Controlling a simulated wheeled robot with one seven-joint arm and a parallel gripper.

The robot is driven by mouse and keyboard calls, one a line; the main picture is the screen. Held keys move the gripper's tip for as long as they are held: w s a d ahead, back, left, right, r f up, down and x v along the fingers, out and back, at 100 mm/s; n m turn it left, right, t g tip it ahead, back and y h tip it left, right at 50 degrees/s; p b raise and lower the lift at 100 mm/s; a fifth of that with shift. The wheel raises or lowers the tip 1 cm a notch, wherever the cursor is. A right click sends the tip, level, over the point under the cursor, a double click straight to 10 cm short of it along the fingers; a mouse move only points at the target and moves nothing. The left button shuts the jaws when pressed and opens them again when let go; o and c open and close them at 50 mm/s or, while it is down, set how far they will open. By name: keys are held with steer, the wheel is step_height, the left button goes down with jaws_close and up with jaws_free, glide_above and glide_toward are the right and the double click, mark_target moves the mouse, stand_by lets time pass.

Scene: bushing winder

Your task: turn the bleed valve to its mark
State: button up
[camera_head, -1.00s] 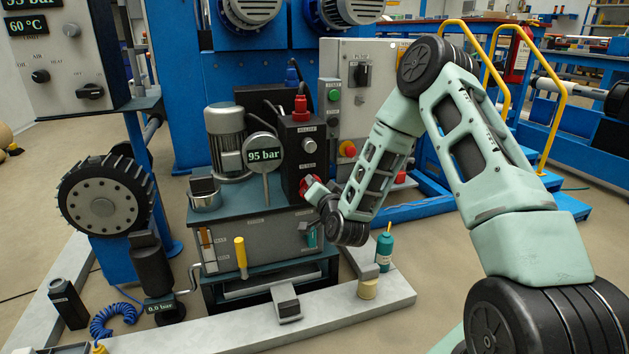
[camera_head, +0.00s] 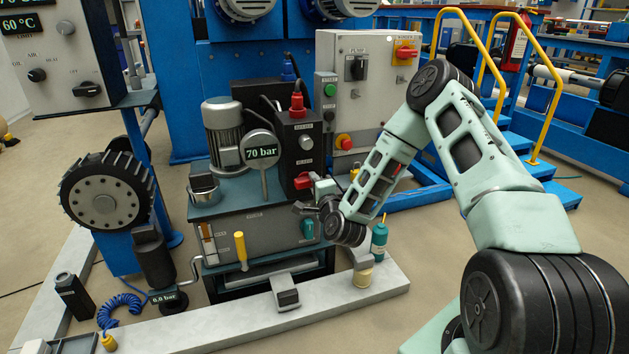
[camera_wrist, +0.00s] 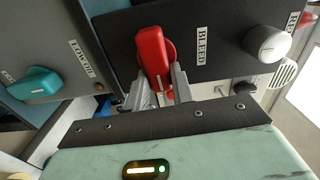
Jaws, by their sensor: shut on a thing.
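The bleed valve is a red lever handle (camera_wrist: 152,55) on a dark block (camera_head: 299,150), beside a "BLEED" label in the wrist view. It also shows in the head view as a red handle (camera_head: 303,180) low on that block. My gripper (camera_wrist: 159,92) is shut on the red handle, with one finger on each side of its lower end. In the head view my gripper (camera_head: 312,203) is at the block's lower front, partly hidden by my wrist. The round gauge (camera_head: 261,152) on the pump unit reads 70 bar. I cannot make out a mark for the valve.
A silver relief knob (camera_wrist: 267,44) sits beside the bleed label. A teal handle (camera_wrist: 34,85) is on the panel to the left. A grey cabinet (camera_head: 327,63) with buttons stands behind. A teal bottle (camera_head: 379,240) and a yellow-handled lever (camera_head: 240,249) are nearby.

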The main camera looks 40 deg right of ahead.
steer(key=shift+f+m, duration=0.15)
steer(key=shift+m, duration=0.25)
steer(key=o, duration=1)
steer(key=shift+s, duration=0.1)
steer(key=shift+p+v, duration=1.85)
steer(key=shift+v, duration=6.8)
